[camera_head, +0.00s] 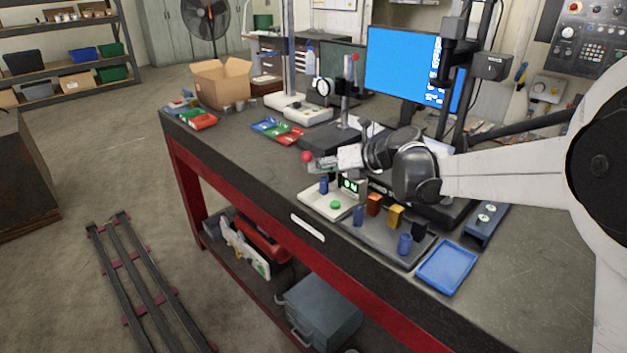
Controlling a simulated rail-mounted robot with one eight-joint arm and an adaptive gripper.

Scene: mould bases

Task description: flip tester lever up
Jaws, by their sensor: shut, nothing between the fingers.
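The tester is a pale flat box (322,206) near the front edge of the workbench. It carries a green button (335,205), a dark blue cylinder (324,186) and a small lit display (350,185). A red ball knob (307,157), which looks like the end of its lever, stands above the tester's back left. My gripper (320,165) is shut and empty just right of the knob, reaching in from the right. I cannot tell whether it touches the knob. The lever's shaft and base are mostly hidden by my gripper.
A dark tray (385,240) with blue and orange parts lies right of the tester, and a blue tray (447,268) lies beyond it. Behind are a dial gauge stand (323,88), a second red-knobbed stand (346,90) and a monitor (405,65).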

